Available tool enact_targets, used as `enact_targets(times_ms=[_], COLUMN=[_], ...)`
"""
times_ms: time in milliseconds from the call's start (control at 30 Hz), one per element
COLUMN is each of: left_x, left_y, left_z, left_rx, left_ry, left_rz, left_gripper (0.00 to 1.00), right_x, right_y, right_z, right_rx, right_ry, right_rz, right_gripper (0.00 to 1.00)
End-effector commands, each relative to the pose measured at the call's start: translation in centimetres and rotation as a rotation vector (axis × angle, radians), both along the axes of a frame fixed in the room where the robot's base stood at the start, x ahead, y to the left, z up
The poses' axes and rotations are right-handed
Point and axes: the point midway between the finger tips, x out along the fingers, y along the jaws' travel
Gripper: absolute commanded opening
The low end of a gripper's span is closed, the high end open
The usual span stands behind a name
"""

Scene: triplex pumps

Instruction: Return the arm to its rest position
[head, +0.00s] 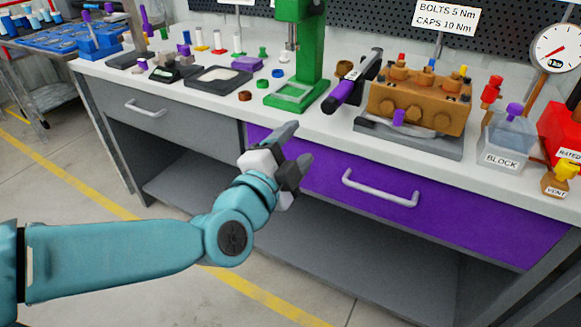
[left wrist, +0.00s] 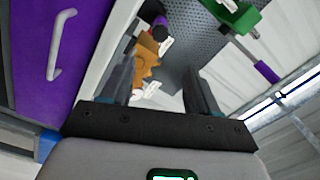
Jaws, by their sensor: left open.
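My left arm comes in from the left in the head view. Its gripper (head: 297,150) is open and empty in front of the bench, near the left end of the purple drawer (head: 420,200). The fingers are apart from the drawer handle. In the left wrist view the open fingers (left wrist: 160,85) frame the bench top, with nothing between them in grasp. The purple drawer (left wrist: 35,50) and its handle show at the left there. My right gripper is not in view.
A green press (head: 305,50), a brown pump block (head: 418,100), a clear box marked BLOCK (head: 505,140) and a gauge (head: 557,48) stand on the bench. A black and purple tool (head: 352,82) lies beside the pump. Open floor lies before the bench.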

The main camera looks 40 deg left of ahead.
Motion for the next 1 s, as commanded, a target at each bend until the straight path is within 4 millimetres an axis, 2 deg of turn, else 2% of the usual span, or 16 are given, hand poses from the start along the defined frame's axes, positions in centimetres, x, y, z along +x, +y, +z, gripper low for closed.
enact_targets(times_ms=[33,200,800,867,967,1000], left_x=[-0.5,-1.3,-1.3,-0.7,1.3,2.3], left_y=[-0.1,-0.4,-0.2,-0.4,-1.1,-1.5], left_z=[-0.2,-0.1,-0.2,-1.3,-5.4,-7.9], left_rx=[-0.001,-0.003,-0.002,-0.002,-0.002,-0.002], left_ry=[-0.005,-0.001,0.009,0.040,0.155,0.222], left_rz=[-0.001,-0.004,0.000,-0.004,-0.024,-0.037], left_gripper=[0.60,0.60,0.60,0.60,0.60,0.60], right_x=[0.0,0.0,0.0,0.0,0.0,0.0], right_y=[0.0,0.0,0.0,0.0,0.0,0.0], right_z=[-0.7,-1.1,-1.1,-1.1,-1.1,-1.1], right_rx=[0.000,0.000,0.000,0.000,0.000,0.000], right_ry=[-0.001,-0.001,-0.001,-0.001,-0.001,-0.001], right_rz=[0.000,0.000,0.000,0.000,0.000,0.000], right_gripper=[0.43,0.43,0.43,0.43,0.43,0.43])
